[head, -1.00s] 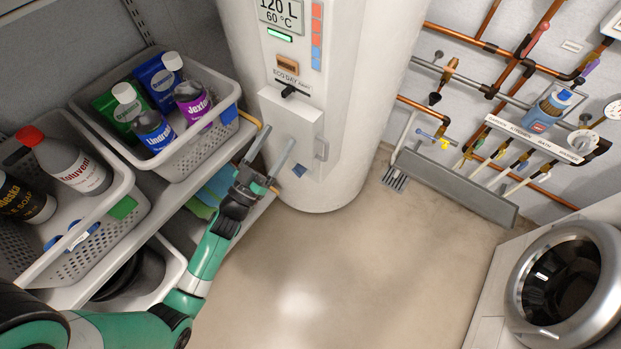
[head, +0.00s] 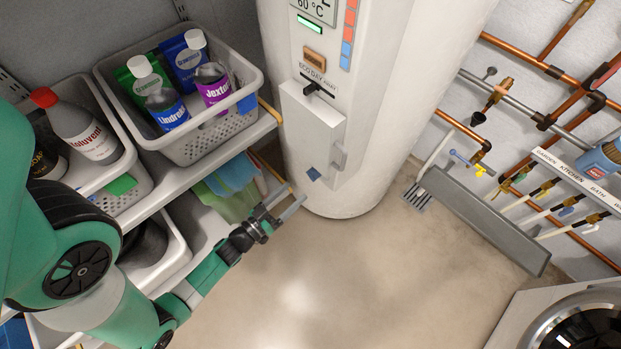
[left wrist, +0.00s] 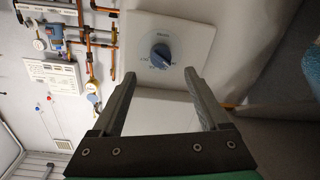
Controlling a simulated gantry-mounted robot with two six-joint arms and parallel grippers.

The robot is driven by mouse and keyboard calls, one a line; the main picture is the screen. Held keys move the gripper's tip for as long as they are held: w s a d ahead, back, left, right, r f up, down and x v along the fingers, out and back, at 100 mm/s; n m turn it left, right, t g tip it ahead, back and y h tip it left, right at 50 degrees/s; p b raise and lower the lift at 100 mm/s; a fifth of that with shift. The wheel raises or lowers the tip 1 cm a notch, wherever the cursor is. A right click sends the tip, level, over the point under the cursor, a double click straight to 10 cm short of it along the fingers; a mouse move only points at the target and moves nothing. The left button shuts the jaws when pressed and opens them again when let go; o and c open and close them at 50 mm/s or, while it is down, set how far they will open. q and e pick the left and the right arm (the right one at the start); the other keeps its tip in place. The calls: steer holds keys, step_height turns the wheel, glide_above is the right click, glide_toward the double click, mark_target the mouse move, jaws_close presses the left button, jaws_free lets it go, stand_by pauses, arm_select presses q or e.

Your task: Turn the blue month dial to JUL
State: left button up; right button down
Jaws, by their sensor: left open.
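The blue month dial (left wrist: 161,57) shows in the left wrist view as a round knob on a white, rounded square plate (left wrist: 195,30). Small print stands around it, too small to read, so I cannot tell which month it is set to. My left gripper (left wrist: 160,76) is open and empty, with the dial seen between and beyond its fingertips. In the head view my left gripper (head: 295,193) is low in front of the white tank (head: 400,60), below the box on it. A small blue piece (head: 314,173) shows low on that box; I cannot tell if it is the dial. My right gripper is out of view.
A shelf with baskets of bottles (head: 205,150) stands on the left, with folded cloths (head: 230,175) below, close to my left arm. Copper pipes and valves (head: 555,110) line the right wall above a grey panel (head: 485,220). The middle floor is clear.

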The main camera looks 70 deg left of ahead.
mark_target(314, 174)
arm_select(q)
steer(key=b+x, duration=0.2)
steer(key=x, duration=0.6)
jaws_close()
